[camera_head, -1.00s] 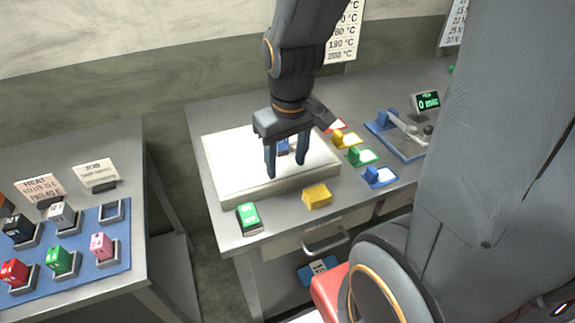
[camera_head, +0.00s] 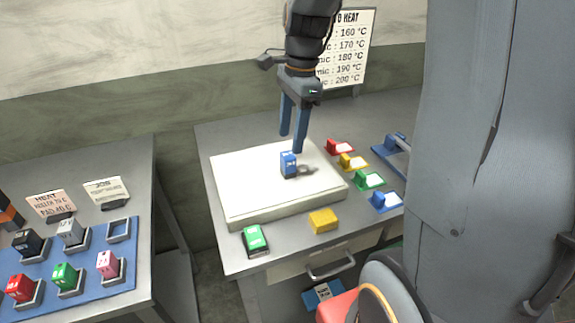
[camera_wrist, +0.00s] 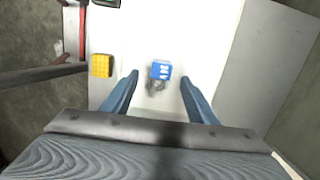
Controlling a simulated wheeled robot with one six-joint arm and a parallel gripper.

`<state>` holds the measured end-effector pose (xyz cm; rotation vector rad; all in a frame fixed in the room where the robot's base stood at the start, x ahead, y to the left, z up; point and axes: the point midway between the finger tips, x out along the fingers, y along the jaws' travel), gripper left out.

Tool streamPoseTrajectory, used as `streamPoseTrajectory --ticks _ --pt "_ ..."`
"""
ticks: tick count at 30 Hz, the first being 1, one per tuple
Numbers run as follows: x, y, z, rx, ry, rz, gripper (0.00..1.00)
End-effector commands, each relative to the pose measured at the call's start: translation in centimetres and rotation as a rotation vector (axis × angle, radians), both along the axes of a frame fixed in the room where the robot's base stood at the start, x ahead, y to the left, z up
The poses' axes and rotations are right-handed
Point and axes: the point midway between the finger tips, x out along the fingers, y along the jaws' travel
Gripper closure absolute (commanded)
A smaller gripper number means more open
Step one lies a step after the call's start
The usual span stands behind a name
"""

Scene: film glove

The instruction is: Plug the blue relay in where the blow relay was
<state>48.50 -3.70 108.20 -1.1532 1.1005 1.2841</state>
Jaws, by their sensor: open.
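The blue relay (camera_head: 288,164) stands upright on the white pad (camera_head: 240,208) on the middle bench. In the wrist view the blue relay (camera_wrist: 161,70) shows white lettering and lies ahead of my fingers, between their lines. My gripper (camera_head: 292,142) is open and empty, above and just behind the relay, not holding it; its two fingers also show in the wrist view (camera_wrist: 160,78). On the left bench a blue board (camera_head: 108,292) carries relays in sockets: black, grey, red, green and pink. One socket (camera_head: 118,230) at its back right is empty.
A yellow block (camera_head: 323,220) and a green-topped block (camera_head: 255,239) sit at the middle bench's front. Coloured clips (camera_head: 369,180) with white tags line the pad's right. Cards (camera_head: 105,190) stand behind the board. A gap separates the benches.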

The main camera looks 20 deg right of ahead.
Motion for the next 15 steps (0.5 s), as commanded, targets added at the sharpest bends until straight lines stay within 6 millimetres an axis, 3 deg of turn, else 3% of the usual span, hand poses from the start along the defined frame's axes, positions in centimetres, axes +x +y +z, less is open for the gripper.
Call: streamPoseTrajectory --ticks 15 --pt "0.1 0.4 -4.0 0.006 0.014 -0.038 0.47"
